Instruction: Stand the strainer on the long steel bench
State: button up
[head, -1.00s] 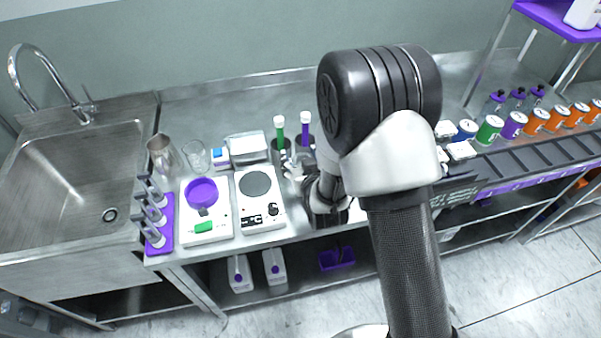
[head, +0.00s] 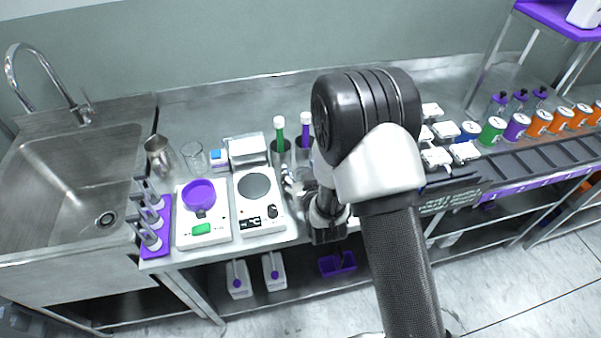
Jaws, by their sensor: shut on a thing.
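The long steel bench (head: 245,100) runs along the wall from the sink to the right. My gripper (head: 298,186) is low over the bench's front part, right of the hot plate (head: 257,200), and partly hidden by my own wrist. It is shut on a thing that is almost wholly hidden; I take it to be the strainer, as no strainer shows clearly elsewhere. I cannot tell whether the held thing touches the bench.
A scale with a purple bowl (head: 199,194), a purple rack (head: 158,236), a metal jug (head: 158,154) and a glass beaker (head: 194,158) stand left. Green and purple cylinders stand behind my gripper. White blocks (head: 436,156) and colored jars (head: 516,126) are right. The bench's back strip is clear.

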jog(key=shift+f, duration=0.25)
jog(key=o, duration=1)
jog(key=shift+s, duration=0.1)
jog(key=shift+f, duration=0.1)
